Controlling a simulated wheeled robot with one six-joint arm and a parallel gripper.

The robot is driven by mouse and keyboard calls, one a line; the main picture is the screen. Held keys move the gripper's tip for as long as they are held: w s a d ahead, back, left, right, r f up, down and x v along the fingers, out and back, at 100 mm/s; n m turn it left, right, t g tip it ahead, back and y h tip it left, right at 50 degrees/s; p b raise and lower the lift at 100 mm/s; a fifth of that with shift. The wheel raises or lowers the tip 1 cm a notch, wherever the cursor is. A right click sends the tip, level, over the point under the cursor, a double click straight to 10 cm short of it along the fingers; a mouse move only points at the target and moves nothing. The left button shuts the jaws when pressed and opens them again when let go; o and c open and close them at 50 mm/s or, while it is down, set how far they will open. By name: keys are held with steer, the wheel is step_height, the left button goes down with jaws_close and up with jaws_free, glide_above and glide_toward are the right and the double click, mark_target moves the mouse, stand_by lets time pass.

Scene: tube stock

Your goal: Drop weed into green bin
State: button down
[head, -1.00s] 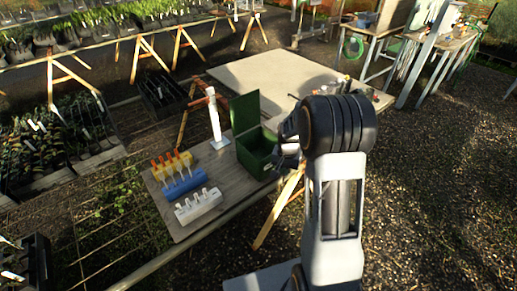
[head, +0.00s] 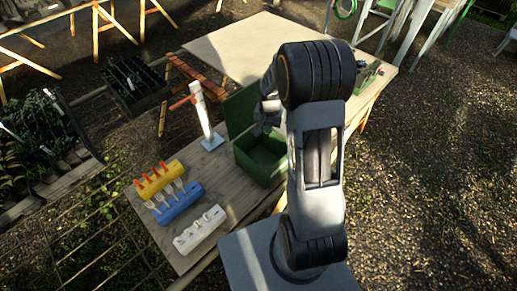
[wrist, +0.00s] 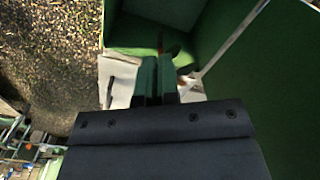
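The green bin (head: 262,178) stands on the wooden table with its lid raised behind it, and it also shows in the wrist view (wrist: 240,65). My gripper (head: 262,118) is over the bin, partly hidden by my own arm in the head view. In the wrist view its two dark green fingers (wrist: 157,75) are close together and point toward the bin's opening. A thin reddish-brown sliver (wrist: 160,43) shows just beyond the fingertips. I cannot tell whether it is the weed, or whether it is held between the fingers or lies beyond them.
Yellow (head: 160,178), blue (head: 180,203) and white (head: 200,230) racks stand at the table's near left. A white post on a base (head: 203,115) stands left of the bin. Plant trays (head: 35,150) are at left.

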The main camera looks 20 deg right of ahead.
steer(key=shift+w+f, duration=0.15)
steer(key=shift+f, duration=0.1)
steer(key=shift+f+b, duration=2)
steer(key=shift+f, duration=0.75)
steer(key=c, duration=1.3)
jaws_free()
steer(key=shift+r, duration=0.1)
step_height(320, 180, up, 14)
steer(key=shift+f+b, duration=0.15)
steer(key=shift+b, duration=0.7)
